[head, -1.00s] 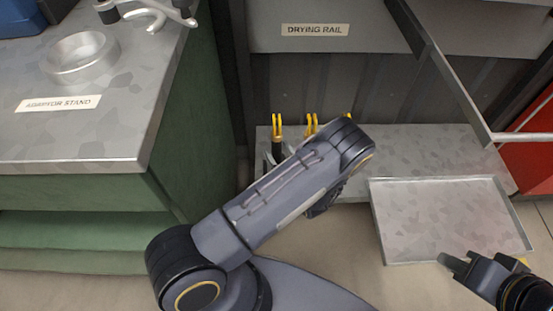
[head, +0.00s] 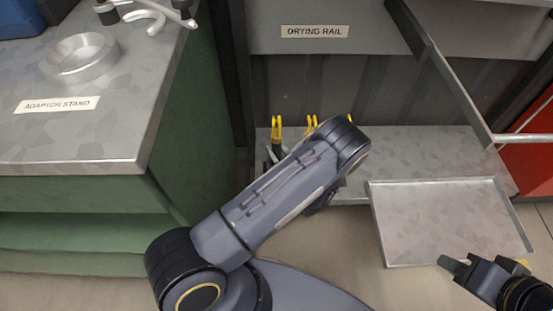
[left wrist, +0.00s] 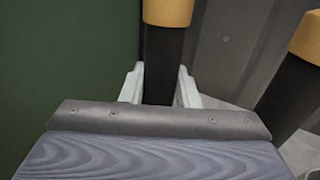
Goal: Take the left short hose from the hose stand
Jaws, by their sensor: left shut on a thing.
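In the head view, the left short hose (head: 277,130), with a yellow forked top, stands upright at the left end of the row on the metal shelf. In the left wrist view this black hose (left wrist: 167,50) with its yellow-orange end is between the pale fingers of my left gripper (left wrist: 159,88), which is shut on it. In the head view my left arm hides most of that gripper and the hose stand's lower part. My right gripper (head: 452,264) is at the lower right, beside the tray and apart from the hoses; its finger gap cannot be made out.
Another short hose (left wrist: 287,85) stands close on the right in the left wrist view. A shallow metal tray (head: 450,184) lies at the right. The drying rail panel (head: 370,35) is above. The green adaptor stand bench (head: 200,130) is close on the left.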

